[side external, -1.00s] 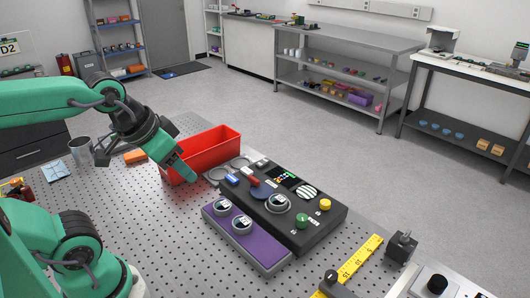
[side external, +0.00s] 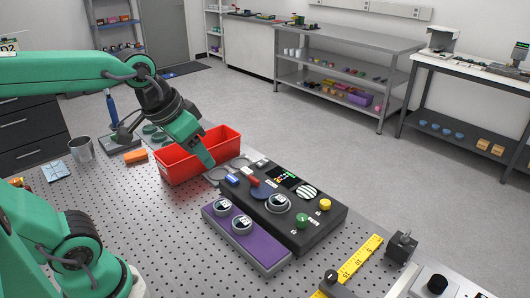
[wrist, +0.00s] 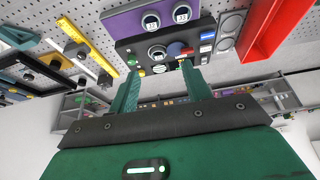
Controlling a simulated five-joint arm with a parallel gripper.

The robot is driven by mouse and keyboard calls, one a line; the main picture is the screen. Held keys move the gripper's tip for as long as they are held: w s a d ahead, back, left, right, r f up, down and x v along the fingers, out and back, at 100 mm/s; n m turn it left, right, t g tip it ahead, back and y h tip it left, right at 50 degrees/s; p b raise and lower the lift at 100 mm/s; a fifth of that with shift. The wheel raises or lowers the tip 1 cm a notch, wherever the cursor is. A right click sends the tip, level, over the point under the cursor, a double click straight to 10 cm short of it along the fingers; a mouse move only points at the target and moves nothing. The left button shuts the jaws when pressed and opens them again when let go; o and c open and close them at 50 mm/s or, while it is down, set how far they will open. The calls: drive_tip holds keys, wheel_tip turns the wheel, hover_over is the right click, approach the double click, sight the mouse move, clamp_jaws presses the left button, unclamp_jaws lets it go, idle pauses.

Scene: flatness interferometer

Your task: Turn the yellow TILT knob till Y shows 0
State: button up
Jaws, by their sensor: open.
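The yellow knob (side external: 324,204) stands on the right end of the black console (side external: 322,226), beside a green knob (side external: 302,221). A small dark display (side external: 287,178) with lit coloured characters sits on the console's back part; its digits are too small to read. My gripper (side external: 208,163) hangs over the near right side of the red bin, left of the console and well apart from the yellow knob. In the wrist view my gripper (wrist: 160,72) has its two fingers spread apart with nothing held between them, and the console lies beyond them.
A purple block (side external: 262,252) with two round dials lies along the console's front. The red bin (side external: 172,168) stands at the console's left. A yellow ruler (side external: 364,256) and a black block (side external: 401,247) lie to the right.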

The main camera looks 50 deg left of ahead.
drive_tip(key=w+d+r+g, duration=0.1)
drive_tip(key=w+d, duration=0.1)
drive_tip(key=w, duration=0.6)
drive_tip(key=m+g, duration=0.2)
drive_tip(key=g, duration=0.2)
hover_over(326, 202)
drive_tip(key=f, duration=1.4)
drive_tip(key=shift+s+f, duration=0.15)
drive_tip(key=shift+s, duration=0.05)
drive_tip(key=shift+w+d+f, duration=0.1)
drive_tip(key=shift+w+f, duration=0.05)
drive_tip(key=shift+f, duration=0.05)
drive_tip(key=shift+f, duration=0.15)
drive_tip(key=shift+f, duration=3.75)
